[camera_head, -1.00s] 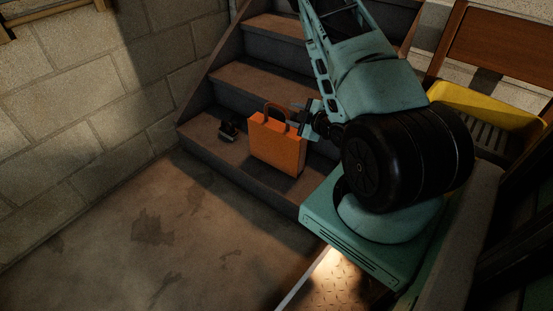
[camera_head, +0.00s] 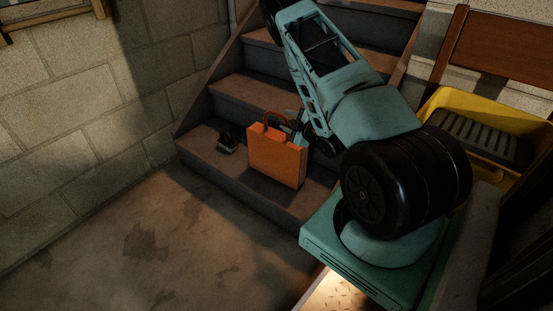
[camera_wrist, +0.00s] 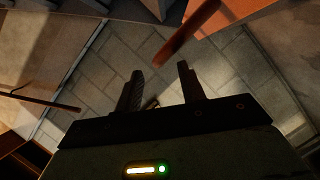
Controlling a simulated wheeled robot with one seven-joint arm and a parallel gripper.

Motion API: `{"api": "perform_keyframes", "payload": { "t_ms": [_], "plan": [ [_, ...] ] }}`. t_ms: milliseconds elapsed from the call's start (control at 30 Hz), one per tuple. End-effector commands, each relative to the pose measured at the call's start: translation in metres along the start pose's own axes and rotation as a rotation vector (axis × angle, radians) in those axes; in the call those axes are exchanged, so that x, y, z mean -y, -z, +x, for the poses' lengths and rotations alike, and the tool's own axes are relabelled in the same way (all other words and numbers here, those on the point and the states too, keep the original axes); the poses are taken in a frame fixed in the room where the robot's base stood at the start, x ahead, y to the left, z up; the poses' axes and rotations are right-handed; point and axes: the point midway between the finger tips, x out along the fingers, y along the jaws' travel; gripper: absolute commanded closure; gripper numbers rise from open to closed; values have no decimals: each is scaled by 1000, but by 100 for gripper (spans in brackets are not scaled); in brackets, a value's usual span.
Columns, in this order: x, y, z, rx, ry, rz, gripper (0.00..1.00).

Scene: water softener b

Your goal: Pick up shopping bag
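The orange shopping bag (camera_head: 276,158) stands upright on the lowest stair step, with a brown looped handle (camera_head: 276,117) on top. My gripper (camera_wrist: 160,68) is open, its two dark fingers apart with no bag handle between them. In the head view my gripper is close to the bag's upper right edge, mostly hidden by my arm. In the wrist view an orange-brown strip (camera_wrist: 188,34), seemingly the handle, lies just beyond the fingertips. I cannot tell whether the gripper touches the bag.
A small black object (camera_head: 228,141) sits left of the bag on the same step. The wooden stairs (camera_head: 232,92) rise behind, beside a block wall (camera_head: 80,95). A yellow bin (camera_head: 448,98) stands right of my arm. The floor (camera_head: 135,245) in front is clear.

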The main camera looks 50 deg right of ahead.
Motion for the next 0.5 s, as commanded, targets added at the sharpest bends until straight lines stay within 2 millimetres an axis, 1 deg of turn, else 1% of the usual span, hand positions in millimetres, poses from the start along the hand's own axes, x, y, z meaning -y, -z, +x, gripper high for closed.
{"api": "perform_keyframes", "payload": {
  "t_ms": [33, 167, 267, 400, 500],
  "plan": [
    [0, 0, 5, -1, -1, -1, 60],
    [0, 0, 11, 0, -1, 0, 60],
    [0, 0, 23, -2, -2, -1, 60],
    [-2, 0, 44, -2, -1, -1, 60],
    [-2, 1, 55, -1, 0, 0, 60]
  ]
}}
